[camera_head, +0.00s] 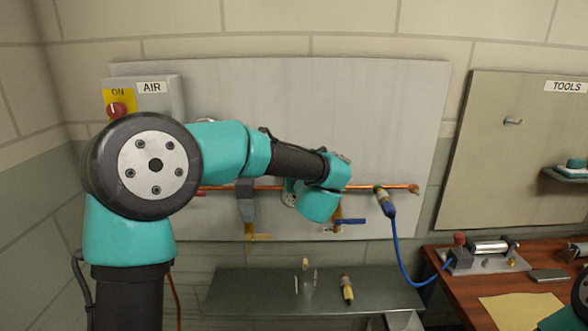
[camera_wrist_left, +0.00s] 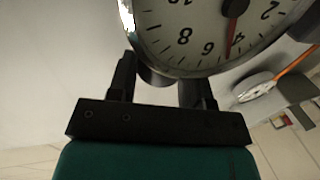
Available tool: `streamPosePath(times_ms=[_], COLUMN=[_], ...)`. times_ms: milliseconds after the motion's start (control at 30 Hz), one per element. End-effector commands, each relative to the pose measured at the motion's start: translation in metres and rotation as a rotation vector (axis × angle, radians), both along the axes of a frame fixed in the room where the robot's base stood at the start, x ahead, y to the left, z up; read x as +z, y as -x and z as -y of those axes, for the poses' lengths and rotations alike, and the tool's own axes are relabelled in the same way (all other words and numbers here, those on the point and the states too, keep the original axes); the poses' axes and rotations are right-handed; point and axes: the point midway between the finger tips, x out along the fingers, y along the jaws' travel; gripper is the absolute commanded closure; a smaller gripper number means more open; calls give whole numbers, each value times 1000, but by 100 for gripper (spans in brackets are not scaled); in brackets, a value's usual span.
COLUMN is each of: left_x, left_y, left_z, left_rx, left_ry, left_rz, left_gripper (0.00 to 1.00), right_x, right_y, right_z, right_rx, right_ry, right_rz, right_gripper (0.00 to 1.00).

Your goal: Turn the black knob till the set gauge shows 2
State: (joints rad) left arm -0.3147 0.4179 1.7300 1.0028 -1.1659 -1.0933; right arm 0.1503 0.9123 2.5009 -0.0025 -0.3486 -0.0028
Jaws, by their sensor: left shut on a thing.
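The set gauge (camera_wrist_left: 215,22) fills the top of the left wrist view. It has a white face, black numbers and a metal rim, and its upper part is cut off. Its dark-red needle points between 4 and 6, near 5. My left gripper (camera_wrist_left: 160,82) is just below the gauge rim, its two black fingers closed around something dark. This fits the black knob, but its shape is mostly hidden by the fingers and shadow. In the head view my left arm's wrist hides the gripper and knob. My right gripper is out of view.
A copper pipe (camera_head: 364,187) crosses the grey wall panel (camera_head: 400,110), with a blue-handled valve (camera_head: 350,221) and a blue hose (camera_head: 402,262). Below is a metal shelf (camera_head: 225,290) with a brass fitting (camera_head: 347,289). The AIR switch box (camera_head: 168,100) is upper left.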

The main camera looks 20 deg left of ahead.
Motion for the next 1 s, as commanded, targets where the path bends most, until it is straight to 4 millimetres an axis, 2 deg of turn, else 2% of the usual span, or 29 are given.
streamPosePath(times_ms=[700, 1000], left_x=[-1, 0], left_y=[-12, -15], left_z=[8, 8], left_rx=[673, 865], left_ry=[0, 0], left_rz=[1, 2], left_gripper=[78, 78], right_x=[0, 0], right_y=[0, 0], right_z=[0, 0], right_rx=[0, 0], right_ry=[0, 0], right_rz=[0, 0], right_gripper=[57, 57])
